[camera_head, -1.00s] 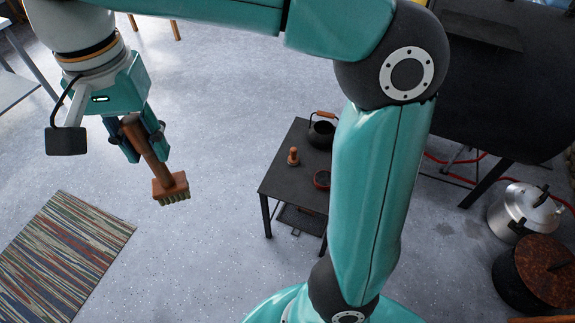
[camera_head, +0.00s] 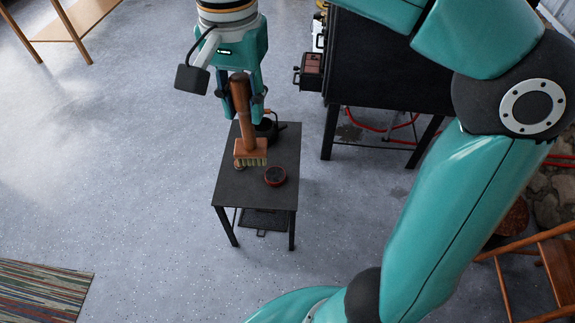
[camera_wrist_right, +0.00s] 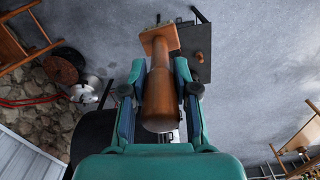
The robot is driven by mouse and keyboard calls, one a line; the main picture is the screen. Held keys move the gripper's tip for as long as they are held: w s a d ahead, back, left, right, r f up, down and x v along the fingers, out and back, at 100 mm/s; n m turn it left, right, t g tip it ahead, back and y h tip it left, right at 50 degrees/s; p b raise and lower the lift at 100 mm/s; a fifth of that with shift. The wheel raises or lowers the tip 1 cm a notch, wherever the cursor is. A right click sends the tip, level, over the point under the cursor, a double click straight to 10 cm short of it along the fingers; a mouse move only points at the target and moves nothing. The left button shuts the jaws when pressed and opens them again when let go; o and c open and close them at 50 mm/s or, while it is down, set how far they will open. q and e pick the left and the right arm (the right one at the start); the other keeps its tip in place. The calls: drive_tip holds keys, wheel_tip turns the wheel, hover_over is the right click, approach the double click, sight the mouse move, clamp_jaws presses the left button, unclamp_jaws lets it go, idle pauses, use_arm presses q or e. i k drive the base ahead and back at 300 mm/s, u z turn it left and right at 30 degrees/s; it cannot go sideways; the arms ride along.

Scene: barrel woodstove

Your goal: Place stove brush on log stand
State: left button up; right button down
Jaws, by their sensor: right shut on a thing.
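The stove brush (camera_head: 250,150) has a brown wooden handle, a block head and pale bristles. My right gripper (camera_head: 243,112) is shut on its handle, with the head hanging down and the bristles low. The brush shows in front of a small black stand (camera_head: 240,198), probably the log stand; the height between them is hard to tell. In the right wrist view the brush handle (camera_wrist_right: 160,92) lies between the fingers (camera_wrist_right: 160,100), and the head overlaps the dark stand top (camera_wrist_right: 204,68). My left gripper is out of view.
The stand holds a red-rimmed round dish (camera_head: 275,176), a dark kettle (camera_head: 270,130) partly behind my gripper, and a small wooden item mostly behind the brush. The black stove (camera_head: 385,75) stands right of it. The stand's front left corner is bare.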

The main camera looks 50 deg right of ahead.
sight(240, 189)
drive_tip(key=z, duration=0.05)
drive_tip(key=k, duration=0.5)
drive_tip(key=z, duration=0.35)
drive_tip(key=i, duration=1.55)
drive_tip(key=u, duration=0.3)
